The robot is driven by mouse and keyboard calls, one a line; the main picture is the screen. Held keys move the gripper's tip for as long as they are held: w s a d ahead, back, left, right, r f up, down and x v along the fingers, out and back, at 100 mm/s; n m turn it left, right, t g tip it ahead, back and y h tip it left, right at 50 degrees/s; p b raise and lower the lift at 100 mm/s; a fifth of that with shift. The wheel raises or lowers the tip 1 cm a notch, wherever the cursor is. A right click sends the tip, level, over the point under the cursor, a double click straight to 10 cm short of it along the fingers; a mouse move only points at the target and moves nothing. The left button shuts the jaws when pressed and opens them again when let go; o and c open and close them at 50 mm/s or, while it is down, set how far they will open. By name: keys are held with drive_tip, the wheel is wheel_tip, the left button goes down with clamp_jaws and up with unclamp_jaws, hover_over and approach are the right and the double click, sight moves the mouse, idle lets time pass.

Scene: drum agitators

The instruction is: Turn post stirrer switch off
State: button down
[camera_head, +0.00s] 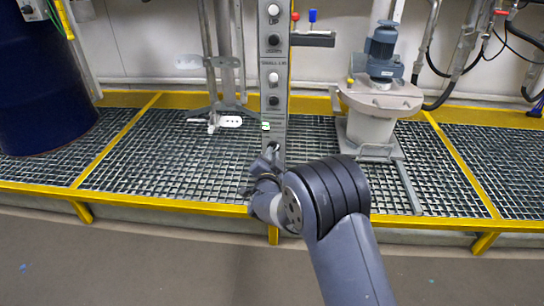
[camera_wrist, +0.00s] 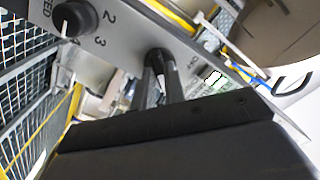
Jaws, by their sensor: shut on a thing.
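The post (camera_head: 274,100) is a narrow grey upright panel with white and black round controls, in the middle of the head view. My gripper (camera_head: 271,157) is at its lower end. In the wrist view my gripper (camera_wrist: 161,82) has its two dark fingers closed on a small black switch knob (camera_wrist: 157,54) on the grey panel face (camera_wrist: 128,42). The fingers hide much of the knob, so I cannot tell which way it points. A larger black dial (camera_wrist: 74,18) with numbers 2 and 3 beside it sits to the left.
A blue drum (camera_head: 42,90) stands at the far left. A motor unit (camera_head: 381,55) on a pale round vessel (camera_head: 380,98) stands to the right. A yellow-edged grating (camera_head: 150,150) runs below. The floor (camera_head: 120,255) in front is clear.

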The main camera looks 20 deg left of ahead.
idle(0.4)
drive_tip(key=shift+n+p, duration=3.2)
drive_tip(key=shift+n, duration=4.7)
drive_tip(key=c, duration=1.5)
unclamp_jaws()
drive_tip(key=shift+o, duration=0.2)
drive_tip(key=p+v, duration=0.2)
drive_tip(key=v, duration=0.8)
drive_tip(key=shift+s+p, duration=0.3)
drive_tip(key=shift+s, duration=0.1)
